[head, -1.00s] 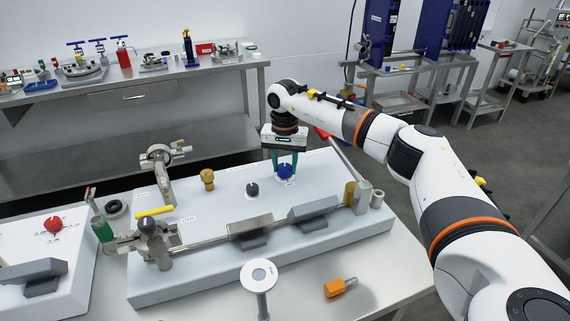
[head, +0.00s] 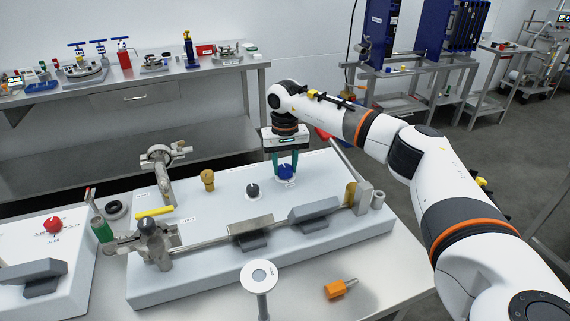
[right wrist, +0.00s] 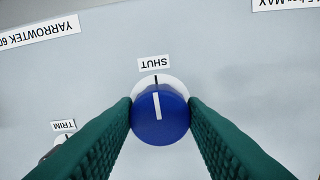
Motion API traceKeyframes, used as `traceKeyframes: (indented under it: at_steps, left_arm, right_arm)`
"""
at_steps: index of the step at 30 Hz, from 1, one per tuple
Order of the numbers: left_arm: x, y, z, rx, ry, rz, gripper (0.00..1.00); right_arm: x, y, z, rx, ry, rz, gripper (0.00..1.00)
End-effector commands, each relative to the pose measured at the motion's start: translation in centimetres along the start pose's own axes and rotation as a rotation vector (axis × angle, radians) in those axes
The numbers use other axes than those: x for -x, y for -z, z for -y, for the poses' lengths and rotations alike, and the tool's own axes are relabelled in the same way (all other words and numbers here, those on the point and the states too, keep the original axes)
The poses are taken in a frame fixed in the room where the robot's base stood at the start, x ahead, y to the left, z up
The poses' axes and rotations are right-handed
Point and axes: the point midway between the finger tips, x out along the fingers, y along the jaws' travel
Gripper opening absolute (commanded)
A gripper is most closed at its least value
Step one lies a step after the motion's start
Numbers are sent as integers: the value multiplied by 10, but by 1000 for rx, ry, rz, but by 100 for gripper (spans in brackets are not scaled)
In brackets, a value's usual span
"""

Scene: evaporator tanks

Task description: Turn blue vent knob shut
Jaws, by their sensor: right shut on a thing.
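The blue vent knob (head: 285,172) stands near the back right of the pale panel block (head: 345,233). My right gripper (head: 285,169) comes down from above with one green finger on each side of the knob. In the right wrist view, the fingers are shut on the blue knob (right wrist: 160,118). The knob's white pointer line points up the picture to the SHUT label (right wrist: 154,63), nearly in line with a dark mark on the pale ring around it. My left gripper is not in view.
A dark knob (head: 253,191) and a brass knob (head: 208,180) stand left of the blue knob. A metal lever (head: 347,162) rises to its right. An orange-handled tool (head: 336,290) lies on the table in front.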

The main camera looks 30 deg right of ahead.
Motion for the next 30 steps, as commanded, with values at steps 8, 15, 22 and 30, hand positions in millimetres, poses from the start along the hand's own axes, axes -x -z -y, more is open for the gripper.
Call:
traceKeyframes:
  at_steps: [8, 15, 22, 30]
  left_arm:
    - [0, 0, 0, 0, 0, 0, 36]
    - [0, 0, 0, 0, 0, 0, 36]
    - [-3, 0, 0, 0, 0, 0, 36]
    - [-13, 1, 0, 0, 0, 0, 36]
  right_arm:
    - [4, -2, 0, -2, -4, 10, 51]
    - [2, -1, 0, -1, -2, 5, 59]
    - [11, -1, 0, -1, -2, 5, 59]
    - [65, -2, 0, -2, -5, 9, 59]
